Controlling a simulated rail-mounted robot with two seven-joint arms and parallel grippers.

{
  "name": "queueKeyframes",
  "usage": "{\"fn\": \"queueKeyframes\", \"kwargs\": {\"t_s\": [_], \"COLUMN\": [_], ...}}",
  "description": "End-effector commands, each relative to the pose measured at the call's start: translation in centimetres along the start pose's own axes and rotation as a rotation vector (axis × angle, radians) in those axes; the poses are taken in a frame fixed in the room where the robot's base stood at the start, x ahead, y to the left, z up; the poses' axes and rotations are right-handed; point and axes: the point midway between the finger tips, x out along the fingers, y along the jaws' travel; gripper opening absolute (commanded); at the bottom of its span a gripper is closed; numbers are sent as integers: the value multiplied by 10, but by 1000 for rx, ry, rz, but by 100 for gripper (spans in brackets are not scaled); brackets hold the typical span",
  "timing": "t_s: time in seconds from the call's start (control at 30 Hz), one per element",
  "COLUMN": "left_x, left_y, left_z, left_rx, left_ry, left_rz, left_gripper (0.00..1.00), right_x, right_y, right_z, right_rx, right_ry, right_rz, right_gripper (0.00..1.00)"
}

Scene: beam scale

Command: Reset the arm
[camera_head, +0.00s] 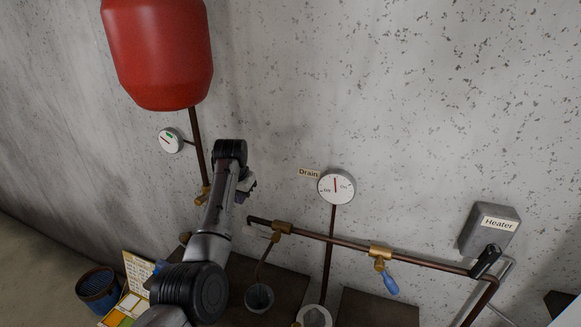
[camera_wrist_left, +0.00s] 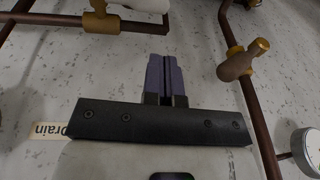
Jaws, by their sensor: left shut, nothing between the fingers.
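My left arm (camera_head: 215,215) rises from the bottom of the head view and bends at a black joint in front of the wall. My left gripper (camera_head: 248,185) is small and partly hidden behind the arm there. In the left wrist view its two purple-grey fingers (camera_wrist_left: 165,77) are pressed together with nothing between them. They point at the speckled wall, apart from the pipes as far as I can tell. My right gripper is in neither view.
A red tank (camera_head: 158,52) hangs upper left, with a small gauge (camera_head: 171,141) below. A Drain gauge (camera_head: 336,186), a blue-handled valve (camera_head: 388,279) and a grey Heater box (camera_head: 489,231) line the wall. A blue bucket (camera_head: 98,289) stands lower left. The upper right wall is bare.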

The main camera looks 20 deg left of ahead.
Motion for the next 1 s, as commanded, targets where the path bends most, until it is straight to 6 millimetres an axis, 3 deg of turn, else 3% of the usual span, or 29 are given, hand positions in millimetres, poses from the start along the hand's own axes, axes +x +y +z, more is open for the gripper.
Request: {"fn": "queueKeyframes", "kwargs": {"t_s": [0.33, 0.47, 0.57, 0.73, 0.8, 0.9, 1.0], "left_x": [-6, -49, -95, -197, -226, -244, -239], "left_y": [0, -12, -21, -28, -23, -8, 17], "left_z": [-9, -23, -31, -28, -17, 5, 34], "left_rx": [-124, -208, -260, -317, -321, -300, -250], "left_ry": [62, 221, 370, 682, 796, 924, 1010], "left_rz": [14, 26, 21, 5, -5, -26, -44], "left_gripper": [0, 0, 0, 0, 0, 0, 0], "right_x": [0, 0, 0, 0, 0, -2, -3], "right_y": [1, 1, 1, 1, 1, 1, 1], "right_z": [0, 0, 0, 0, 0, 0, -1], "right_rx": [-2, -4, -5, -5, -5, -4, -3], "right_ry": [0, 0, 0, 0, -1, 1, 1], "right_rz": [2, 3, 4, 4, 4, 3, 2], "right_gripper": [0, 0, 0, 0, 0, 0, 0]}}
